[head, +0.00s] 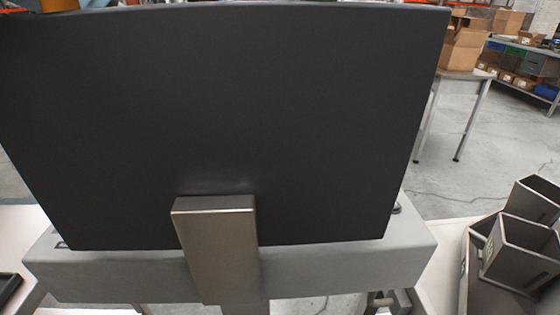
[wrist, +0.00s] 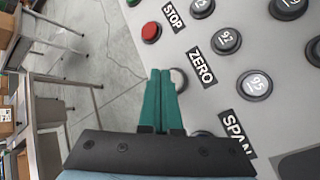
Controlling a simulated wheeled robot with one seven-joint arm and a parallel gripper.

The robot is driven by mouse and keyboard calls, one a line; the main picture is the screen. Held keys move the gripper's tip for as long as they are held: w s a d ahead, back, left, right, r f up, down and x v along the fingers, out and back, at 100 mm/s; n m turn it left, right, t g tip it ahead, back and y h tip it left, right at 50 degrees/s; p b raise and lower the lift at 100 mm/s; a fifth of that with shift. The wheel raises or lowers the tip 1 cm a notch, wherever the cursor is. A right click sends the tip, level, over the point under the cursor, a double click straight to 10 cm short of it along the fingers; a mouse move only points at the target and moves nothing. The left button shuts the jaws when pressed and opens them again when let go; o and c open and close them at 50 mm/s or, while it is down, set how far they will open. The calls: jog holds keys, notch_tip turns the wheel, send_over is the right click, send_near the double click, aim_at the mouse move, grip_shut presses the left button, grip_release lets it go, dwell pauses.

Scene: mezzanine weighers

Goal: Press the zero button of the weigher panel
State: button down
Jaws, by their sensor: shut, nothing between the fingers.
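In the wrist view the weigher panel (wrist: 215,105) is a light grey face with labelled buttons. The ZERO label (wrist: 201,67) has a pale round button (wrist: 179,79) to its lower left, partly hidden by my fingers. My gripper (wrist: 160,72) has green fingers, shut together and empty. Its tips lie just left of the pale button, overlapping its edge in the picture. I cannot tell whether they touch the button or the panel. My gripper does not show in the head view.
A red button (wrist: 151,32) sits by the STOP label; a mostly hidden button is near the SPAN label (wrist: 237,133). Several numbered buttons (wrist: 227,40) lie to the right. In the head view a large dark board (head: 220,120) blocks the middle; metal bins (head: 515,250) stand at right.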

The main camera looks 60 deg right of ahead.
dwell(0.7)
jog(key=shift+f, duration=0.4)
jog(key=shift+s+a+f+b, duration=0.1)
jog(key=shift+a+f+b, duration=0.05)
jog(key=shift+f+b, duration=0.7)
dwell(1.0)
jog(key=shift+r, duration=0.1)
jog(key=shift+r+p, duration=0.4)
jog(key=shift+p, duration=0.05)
jog(key=shift+w+d+r+p, duration=0.2)
jog(key=shift+d+r+p, duration=0.05)
jog(key=shift+r+p, duration=0.1)
jog(key=shift+r, duration=0.15)
